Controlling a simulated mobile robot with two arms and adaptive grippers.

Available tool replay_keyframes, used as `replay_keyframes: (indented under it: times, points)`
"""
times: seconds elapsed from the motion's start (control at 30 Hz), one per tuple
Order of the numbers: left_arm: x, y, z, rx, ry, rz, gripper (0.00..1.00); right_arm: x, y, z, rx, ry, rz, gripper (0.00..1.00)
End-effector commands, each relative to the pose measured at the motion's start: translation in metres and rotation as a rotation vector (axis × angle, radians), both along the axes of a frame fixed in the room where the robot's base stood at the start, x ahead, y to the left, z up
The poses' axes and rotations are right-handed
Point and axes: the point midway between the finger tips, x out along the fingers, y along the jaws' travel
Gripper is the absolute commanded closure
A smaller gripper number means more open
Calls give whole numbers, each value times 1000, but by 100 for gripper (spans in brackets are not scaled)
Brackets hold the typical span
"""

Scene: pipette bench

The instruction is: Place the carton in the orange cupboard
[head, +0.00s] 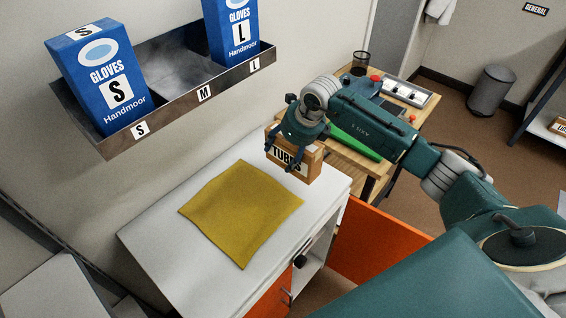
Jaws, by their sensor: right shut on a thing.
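The carton (308,172) is a brown box with a white label reading "TUBES". My right gripper (287,160) is shut on it from above, at the far right corner of the white cupboard top. I cannot tell whether the carton touches that top. The orange cupboard (272,301) stands below the white top. One orange door (375,241) is swung wide open to the right, and part of the pale inside shows beside it. The inside is mostly hidden from this angle. My left gripper is not in view.
A mustard cloth (241,211) lies flat on the white top (165,238). A metal wall shelf (178,98) holds two blue glove boxes above it. A wooden bench (371,166) with equipment stands behind my right arm. A grey bin (491,90) is on the floor at right.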

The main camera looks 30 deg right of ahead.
Motion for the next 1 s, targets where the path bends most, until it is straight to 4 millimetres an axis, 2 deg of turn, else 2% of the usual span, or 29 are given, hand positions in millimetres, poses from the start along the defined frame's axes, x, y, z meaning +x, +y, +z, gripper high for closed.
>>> replay_keyframes:
  times: [0.27,0.5,0.9,0.93,1.0]
  points:
    - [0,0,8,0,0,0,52,0,1,-27,2,-1,0,73]
    - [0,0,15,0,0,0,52,0,1,-60,2,0,-1,73]
    - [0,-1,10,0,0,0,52,1,0,-67,0,-3,1,73]
    - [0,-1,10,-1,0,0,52,0,0,-68,0,-1,1,33]
    - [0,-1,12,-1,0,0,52,0,0,-67,0,-1,1,19]
